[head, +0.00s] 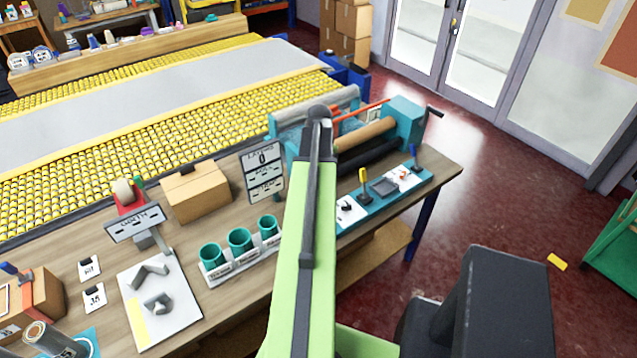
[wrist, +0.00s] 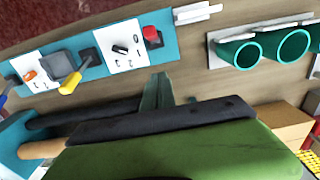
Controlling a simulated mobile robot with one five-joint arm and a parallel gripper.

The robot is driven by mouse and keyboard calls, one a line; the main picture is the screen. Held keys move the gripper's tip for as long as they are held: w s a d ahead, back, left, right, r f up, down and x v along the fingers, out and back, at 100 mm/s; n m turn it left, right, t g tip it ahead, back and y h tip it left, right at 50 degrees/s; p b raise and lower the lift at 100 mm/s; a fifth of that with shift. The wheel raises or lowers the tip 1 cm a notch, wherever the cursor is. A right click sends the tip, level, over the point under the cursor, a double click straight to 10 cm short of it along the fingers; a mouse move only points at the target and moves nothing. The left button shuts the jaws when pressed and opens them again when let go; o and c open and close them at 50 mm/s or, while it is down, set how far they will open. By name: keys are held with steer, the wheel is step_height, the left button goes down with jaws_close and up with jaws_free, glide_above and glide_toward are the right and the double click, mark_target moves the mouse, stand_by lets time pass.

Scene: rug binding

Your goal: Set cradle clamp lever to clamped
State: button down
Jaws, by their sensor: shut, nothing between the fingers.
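A teal control panel (head: 375,200) lies along the front edge of the workbench, below the roller machine. A yellow-handled lever (head: 364,182) and a blue-handled lever (head: 413,155) stand on it. Their labels are too small to read, so I cannot tell which is the cradle clamp lever. The wrist view shows the panel turned around, with the yellow handle (wrist: 70,84) and part of the blue handle (wrist: 3,102) at left. My gripper (wrist: 158,82) is shut and empty, with its tips pointing toward the panel's edge near the red knob (wrist: 152,36). My arm hides it in the head view.
The roller machine (head: 402,118) with a crank stands behind the panel. Green cups (head: 240,240) in a white rack and a small sign (head: 263,170) stand left of my arm. A cardboard box (head: 195,192) is farther left. Open red floor lies right of the bench.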

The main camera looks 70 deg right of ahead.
steer(key=s+a+f+b, duration=0.2)
steer(key=s+f+b, duration=0.1)
steer(key=f, duration=0.3)
steer(key=shift+b, duration=0.85)
steer(key=shift+s+a+f, duration=0.1)
steer(key=shift+s+a+f, duration=0.15)
steer(key=shift+s+a, duration=0.35)
steer(key=shift+s, duration=0.25)
steer(key=shift+s+a+f, duration=0.15)
steer(key=shift+s+a, duration=0.35)
steer(key=shift+s, duration=0.2)
steer(key=shift+b, duration=0.3)
